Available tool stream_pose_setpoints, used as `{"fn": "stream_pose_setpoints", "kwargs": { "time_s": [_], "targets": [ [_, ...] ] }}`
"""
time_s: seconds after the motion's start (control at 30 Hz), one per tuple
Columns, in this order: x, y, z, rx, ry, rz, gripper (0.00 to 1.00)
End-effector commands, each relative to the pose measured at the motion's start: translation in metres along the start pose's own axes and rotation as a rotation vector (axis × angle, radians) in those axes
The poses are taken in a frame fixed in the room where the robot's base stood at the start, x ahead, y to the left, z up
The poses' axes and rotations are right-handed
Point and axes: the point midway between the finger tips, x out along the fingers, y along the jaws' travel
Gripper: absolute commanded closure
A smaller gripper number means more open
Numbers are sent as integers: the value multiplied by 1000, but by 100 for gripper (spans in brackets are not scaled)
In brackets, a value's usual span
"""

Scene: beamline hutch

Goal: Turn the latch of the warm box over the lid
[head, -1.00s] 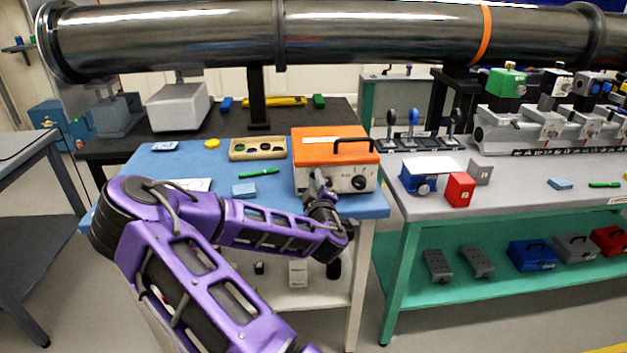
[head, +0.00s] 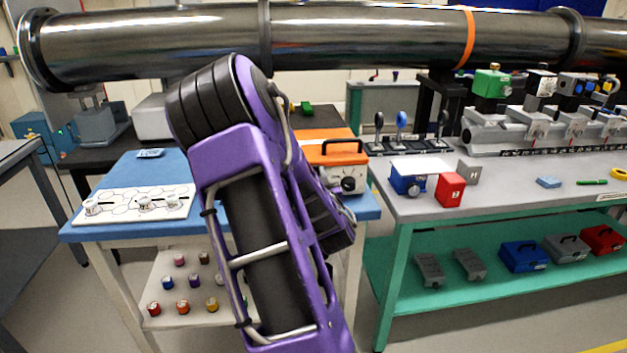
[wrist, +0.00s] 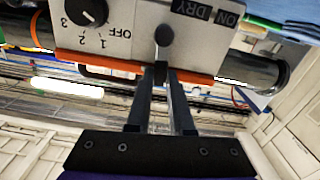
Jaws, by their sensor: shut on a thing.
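The warm box (head: 351,172) stands on the blue table in the head view, with a cream front, an orange lid (head: 330,153) and a black handle. My arm hides its left part, my gripper and the latch there. In the wrist view, the picture is upside down: the cream front (wrist: 130,27) carries a black dial and ON and DRY labels. The dark latch (wrist: 164,36) has its round end on this front, and its narrow part runs toward the orange lid edge (wrist: 195,76). My gripper (wrist: 163,72) is shut on the latch's narrow part at that edge.
A white patterned board (head: 130,203) lies at the left of the blue table (head: 100,182). A large dark pipe (head: 350,45) spans above. The grey bench (head: 420,205) to the right holds a red block (head: 450,189) and a blue device (head: 408,182).

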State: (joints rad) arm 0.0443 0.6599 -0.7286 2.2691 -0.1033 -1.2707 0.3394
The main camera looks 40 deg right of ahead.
Motion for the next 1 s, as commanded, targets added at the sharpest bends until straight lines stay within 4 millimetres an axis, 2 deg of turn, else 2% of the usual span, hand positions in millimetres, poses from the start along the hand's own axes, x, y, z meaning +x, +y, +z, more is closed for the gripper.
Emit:
{"fn": "stream_pose_setpoints", "kwargs": {
  "time_s": [0.23,0.73,0.77,0.8,0.9,1.0],
  "targets": [
    [0,4,0,73,2,1,100],
    [0,4,0,88,-1,1,100],
    [0,4,0,88,-1,1,77],
    [0,4,0,88,-1,1,69],
    [0,4,0,88,-1,1,51],
    [0,4,1,88,-1,1,50]
  ]
}}
